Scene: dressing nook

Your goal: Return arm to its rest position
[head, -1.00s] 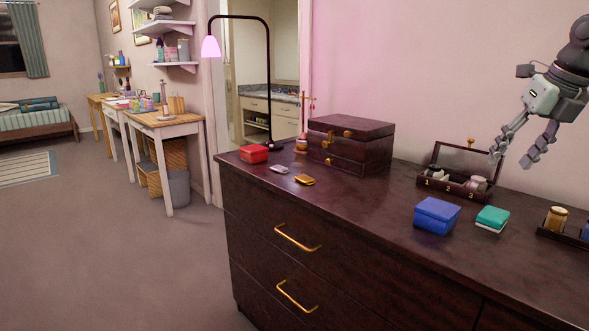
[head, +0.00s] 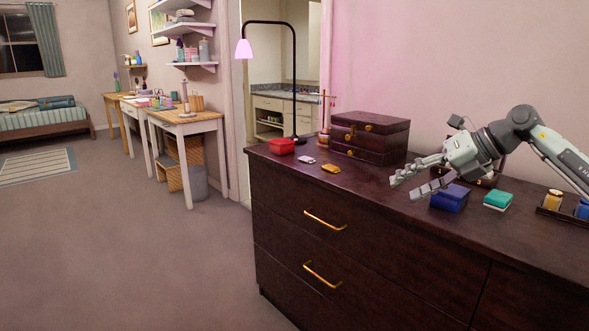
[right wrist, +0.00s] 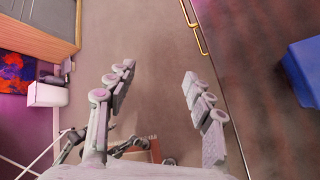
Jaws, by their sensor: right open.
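My right gripper (head: 412,182) is open and empty. In the head view it reaches in from the right, over the dark dresser (head: 330,185), with its fingers pointing left. My left gripper is not in view.
On the dresser are a teal box (head: 497,200), a red box (head: 281,146), a wooden jewellery chest (head: 370,137) and a gold item (head: 331,168). A small tray (head: 548,211) holds jars at right. A lamp (head: 244,49) stands behind. Open floor (head: 120,260) lies left.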

